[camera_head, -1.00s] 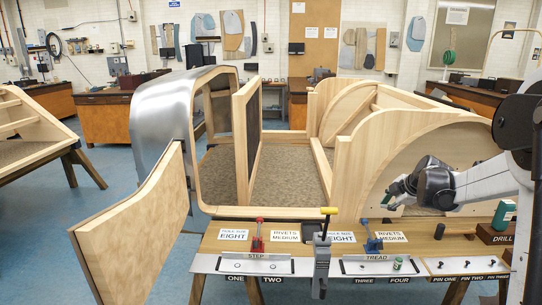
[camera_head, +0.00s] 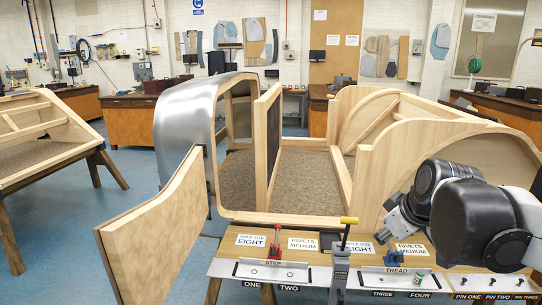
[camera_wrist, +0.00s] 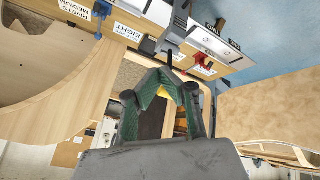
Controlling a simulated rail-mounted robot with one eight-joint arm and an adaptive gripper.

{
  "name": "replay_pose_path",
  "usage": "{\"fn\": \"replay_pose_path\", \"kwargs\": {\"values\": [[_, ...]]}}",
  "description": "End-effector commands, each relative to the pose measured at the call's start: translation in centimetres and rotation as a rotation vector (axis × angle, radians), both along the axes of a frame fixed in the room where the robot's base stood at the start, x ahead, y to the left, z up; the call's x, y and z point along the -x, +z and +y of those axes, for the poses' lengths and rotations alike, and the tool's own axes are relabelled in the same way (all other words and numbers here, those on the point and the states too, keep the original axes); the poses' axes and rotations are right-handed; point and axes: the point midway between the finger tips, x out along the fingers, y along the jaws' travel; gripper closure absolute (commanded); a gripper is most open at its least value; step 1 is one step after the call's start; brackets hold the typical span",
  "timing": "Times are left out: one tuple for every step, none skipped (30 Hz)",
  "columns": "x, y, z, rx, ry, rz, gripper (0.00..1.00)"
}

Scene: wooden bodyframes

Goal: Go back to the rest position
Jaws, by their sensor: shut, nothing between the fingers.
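My gripper (camera_wrist: 164,76) shows in the wrist view with its green fingers curved together at the tips, shut and empty. In the head view my arm fills the right side, and its wrist hangs in front of the right wooden bodyframe panel (camera_head: 378,160), above the workbench (camera_head: 228,258).
A clamp with a yellow handle (camera_head: 349,221) stands up from the bench's front edge. A curved wooden panel (camera_head: 155,235) juts out at the left. A second frame (camera_head: 45,140) stands farther left. Blue floor (camera_head: 150,165) is open between them.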

Motion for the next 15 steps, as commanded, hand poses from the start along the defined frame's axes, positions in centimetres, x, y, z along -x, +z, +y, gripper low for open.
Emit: {"fn": "replay_pose_path", "kwargs": {"values": [[1.6,-0.1,0.8,-0.018,-0.030,0.002,1.00],[2.4,-0.2,1.1,-0.031,-0.053,0.003,1.00],[3.5,-0.3,1.6,-0.049,-0.084,0.005,1.00],[4.3,-0.4,1.9,-0.063,-0.106,0.006,1.00],[5.1,-0.5,2.2,-0.075,-0.129,0.006,1.00],[6.2,-0.7,2.6,-0.092,-0.160,0.007,1.00],[7.0,-0.9,2.9,-0.106,-0.182,0.007,1.00],[7.8,-1.1,3.2,-0.119,-0.205,0.008,1.00],[8.9,-1.4,3.5,-0.136,-0.236,0.009,1.00],[9.7,-1.6,3.8,-0.150,-0.258,0.008,1.00],[10.4,-1.9,4.0,-0.164,-0.281,0.008,1.00],[11.4,-2.2,4.2,-0.180,-0.311,0.009,1.00],[12.1,-2.5,4.4,-0.193,-0.331,0.008,1.00],[12.7,-2.8,4.6,-0.205,-0.352,0.008,1.00],[13.5,-3.1,4.8,-0.221,-0.378,0.007,1.00]]}}
